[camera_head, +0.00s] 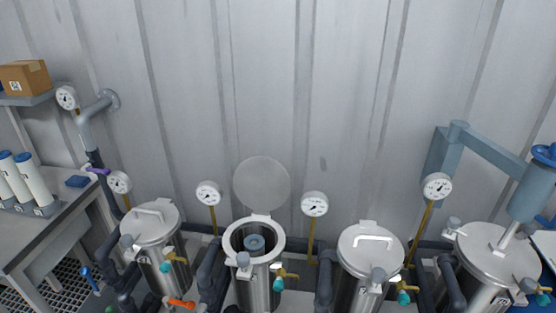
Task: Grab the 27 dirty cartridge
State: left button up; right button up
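Several steel vessels stand in a row along the wall. One vessel (254,271) near the middle is open, with its round lid (262,184) raised upright behind it. Inside it the blue-grey top of a cartridge (255,243) shows below the rim; the rest of it is hidden in the vessel. I cannot read a number on it. White cartridges (37,182) with blue caps stand on the bench at the left. Neither of my grippers is in view.
Closed vessels stand at left (151,224), right (368,250) and far right (498,255). Gauges (315,204), pipes and valves crowd between them. A blue-grey jib (490,152) reaches over the far right vessel. A bench (50,222) and a shelved box (25,77) are at left.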

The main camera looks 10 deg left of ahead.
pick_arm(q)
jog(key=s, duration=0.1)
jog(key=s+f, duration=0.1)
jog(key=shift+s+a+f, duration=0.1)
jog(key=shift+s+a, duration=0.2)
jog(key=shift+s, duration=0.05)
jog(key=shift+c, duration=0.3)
